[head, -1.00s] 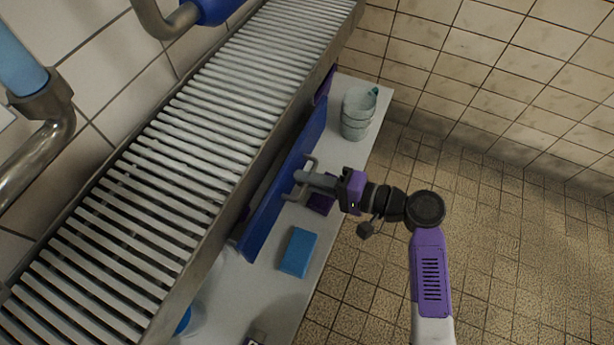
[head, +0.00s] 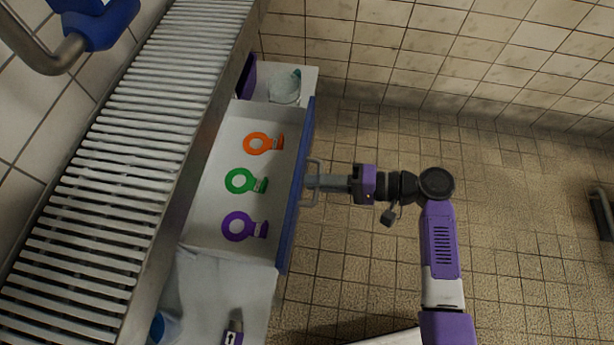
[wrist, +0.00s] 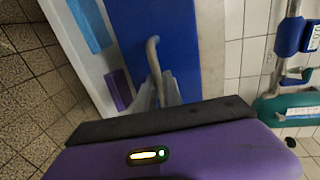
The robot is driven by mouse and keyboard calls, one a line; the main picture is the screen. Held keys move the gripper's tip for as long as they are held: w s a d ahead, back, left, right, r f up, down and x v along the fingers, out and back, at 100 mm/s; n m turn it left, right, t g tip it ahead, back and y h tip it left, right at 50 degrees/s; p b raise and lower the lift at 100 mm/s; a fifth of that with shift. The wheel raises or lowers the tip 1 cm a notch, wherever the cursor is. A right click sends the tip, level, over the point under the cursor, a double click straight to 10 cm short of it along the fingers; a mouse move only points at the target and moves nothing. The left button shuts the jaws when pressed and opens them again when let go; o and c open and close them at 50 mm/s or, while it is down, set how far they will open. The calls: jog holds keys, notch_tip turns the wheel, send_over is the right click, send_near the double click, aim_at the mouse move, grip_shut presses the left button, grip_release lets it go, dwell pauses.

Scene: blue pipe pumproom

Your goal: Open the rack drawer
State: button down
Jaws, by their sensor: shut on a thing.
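The rack drawer (head: 208,218) stands pulled out from under the slatted rack, with its blue front (head: 293,190) at the right. Inside lie an orange ring-shaped piece (head: 258,143), a green one (head: 241,181) and a purple one (head: 238,227), each with a tab. My gripper (head: 314,183) is shut on the drawer's grey bar handle (head: 316,165). In the wrist view the handle (wrist: 152,50) runs down between my fingers (wrist: 168,92), against the blue front (wrist: 185,50). The fingertips are partly hidden by the gripper body.
The slatted metal rack (head: 130,150) lies left of the drawer. Pale cups (head: 284,90) stand on the shelf beyond it. A small dark labelled item (head: 233,333) lies on the shelf nearer me. The tiled floor (head: 520,200) at right is mostly clear.

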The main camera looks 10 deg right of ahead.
dwell(0.3)
jog(key=c, duration=1.8)
grip_release()
jog(key=shift+p+v, duration=0.65)
jog(key=shift+v, duration=3.3)
